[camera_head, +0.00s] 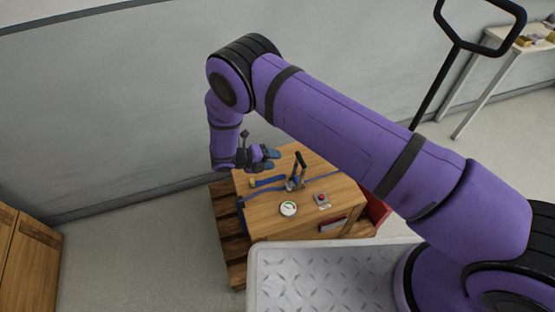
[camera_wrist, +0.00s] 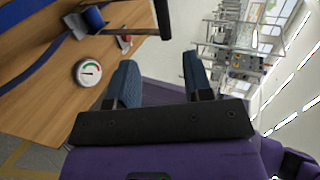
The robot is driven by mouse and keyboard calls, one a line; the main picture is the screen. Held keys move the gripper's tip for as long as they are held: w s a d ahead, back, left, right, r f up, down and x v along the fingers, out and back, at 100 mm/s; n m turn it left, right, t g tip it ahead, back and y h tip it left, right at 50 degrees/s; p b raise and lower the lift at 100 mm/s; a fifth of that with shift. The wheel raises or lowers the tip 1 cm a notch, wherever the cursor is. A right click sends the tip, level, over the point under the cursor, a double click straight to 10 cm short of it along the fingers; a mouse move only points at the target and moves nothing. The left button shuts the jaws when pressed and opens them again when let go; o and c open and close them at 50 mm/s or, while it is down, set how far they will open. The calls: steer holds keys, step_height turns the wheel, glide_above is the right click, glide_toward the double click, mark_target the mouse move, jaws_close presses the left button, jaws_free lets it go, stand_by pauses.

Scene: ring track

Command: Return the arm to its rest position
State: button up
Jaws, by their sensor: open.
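My purple arm reaches out from the lower right in the head view and bends down at its elbow above a wooden box. My gripper (camera_head: 270,160) is near the box's far left edge, beside the black lever (camera_head: 298,171). In the wrist view my gripper (camera_wrist: 160,75) shows two blue-padded fingers spread apart with nothing between them. The wooden box (camera_head: 262,215) carries a round gauge (camera_head: 288,208) and a small red button (camera_head: 322,199). The gauge also shows in the wrist view (camera_wrist: 88,72), left of the fingers.
The box rests on a wooden pallet (camera_head: 236,248). A grey wall (camera_head: 120,100) stands behind. A wooden cabinet (camera_head: 25,255) is at the lower left, and a white table (camera_head: 510,45) is at the upper right. The floor left of the box is clear.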

stand_by(0.5)
steer(key=w+d+r+m+g+y, duration=0.15)
steer(key=d+r+m, duration=0.4)
steer(key=r, duration=0.85)
steer(key=d+r+m+g+y, duration=0.1)
steer(key=d+r+m+y, duration=0.35)
steer(key=r, duration=0.85)
steer(key=d+r+m+g, duration=0.2)
steer(key=d+r+m, duration=0.55)
steer(key=r, duration=0.65)
steer(key=s+d+r+m+t+y, duration=0.1)
steer(key=s+d+r+m+y, duration=0.1)
steer(key=s+d+r+m, duration=0.35)
steer(key=s+d+r+m+t+y, duration=0.1)
steer(key=s+d+r+m+y, duration=0.15)
steer(key=s+r+m, duration=0.45)
steer(key=s+d+r+m+t, duration=0.2)
steer(key=s+m, duration=0.2)
steer(key=s, duration=0.4)
steer(key=s+d+r+m+t+y, duration=0.1)
steer(key=s+d+r+m+t, duration=0.1)
steer(key=s+m, duration=0.3)
steer(key=s+d, duration=0.1)
steer(key=s, duration=0.2)
steer(key=shift+s+d+r+m, duration=0.25)
steer(key=shift+s+d+m, duration=0.05)
steer(key=shift+s, duration=0.05)
